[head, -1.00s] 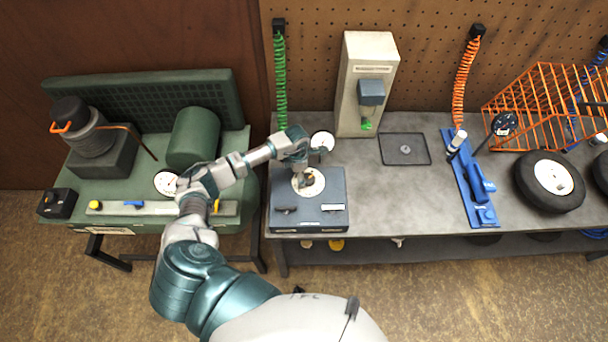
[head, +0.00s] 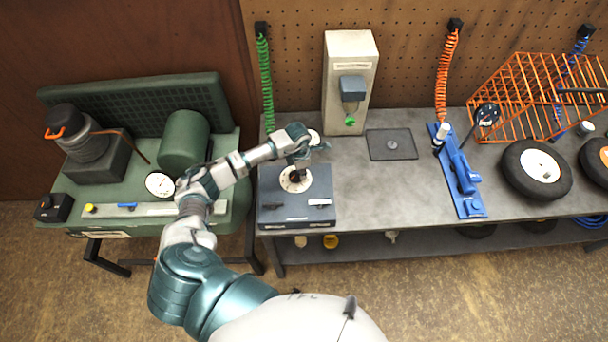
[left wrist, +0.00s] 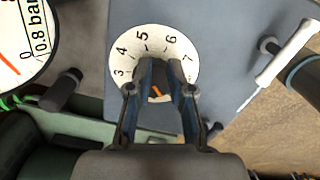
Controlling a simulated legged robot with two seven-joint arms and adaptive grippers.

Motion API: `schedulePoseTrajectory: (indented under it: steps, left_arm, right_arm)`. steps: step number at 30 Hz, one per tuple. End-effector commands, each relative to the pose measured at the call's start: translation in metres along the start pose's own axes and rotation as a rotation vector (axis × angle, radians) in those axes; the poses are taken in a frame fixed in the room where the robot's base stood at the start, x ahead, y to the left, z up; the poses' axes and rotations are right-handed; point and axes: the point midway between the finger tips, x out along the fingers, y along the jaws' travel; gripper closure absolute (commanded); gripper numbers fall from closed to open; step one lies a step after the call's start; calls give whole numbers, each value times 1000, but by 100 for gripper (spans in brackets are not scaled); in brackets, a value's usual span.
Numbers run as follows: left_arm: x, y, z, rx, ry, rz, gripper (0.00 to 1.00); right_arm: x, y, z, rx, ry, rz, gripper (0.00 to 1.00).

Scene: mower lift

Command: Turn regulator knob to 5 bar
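The regulator is a dark blue-grey box (head: 270,205) on the bench with a round white dial (head: 286,186) on top. In the left wrist view the dial (left wrist: 122,52) shows numbers from 3 to 7, with 5 at the top. My left gripper (head: 297,172) is right over the dial. In the left wrist view its two fingers (left wrist: 160,72) come down on either side of the dial's centre, a narrow gap between them. A short orange mark shows in that gap. The fingers hide most of the knob, so I cannot tell whether they grip it. My right gripper is out of view.
A round gauge (left wrist: 18,50) marked "0.8 bar" shows at upper left in the left wrist view. On the bench are a grey dispenser (head: 349,75), a blue tool (head: 463,176), tyres (head: 537,170) and an orange cage (head: 520,85). A green compressor (head: 185,142) stands left.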

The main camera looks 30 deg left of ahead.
Motion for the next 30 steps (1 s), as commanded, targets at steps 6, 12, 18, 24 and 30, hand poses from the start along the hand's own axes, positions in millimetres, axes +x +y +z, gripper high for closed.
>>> schedulePoseTrajectory:
  steps: [6,12,18,24,30]
  left_arm:
    - [19,-2,-24,-13,71,-9,24]
    - [14,-8,-15,-12,68,-3,24]
    - [10,-13,-8,-11,66,1,24]
    - [7,-12,-8,-10,61,0,24]
    - [-21,-8,-10,-10,55,-1,24]
  right_arm:
    - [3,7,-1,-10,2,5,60]
    - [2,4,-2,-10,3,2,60]
    - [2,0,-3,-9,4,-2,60]
    - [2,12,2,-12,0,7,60]
    - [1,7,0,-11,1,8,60]
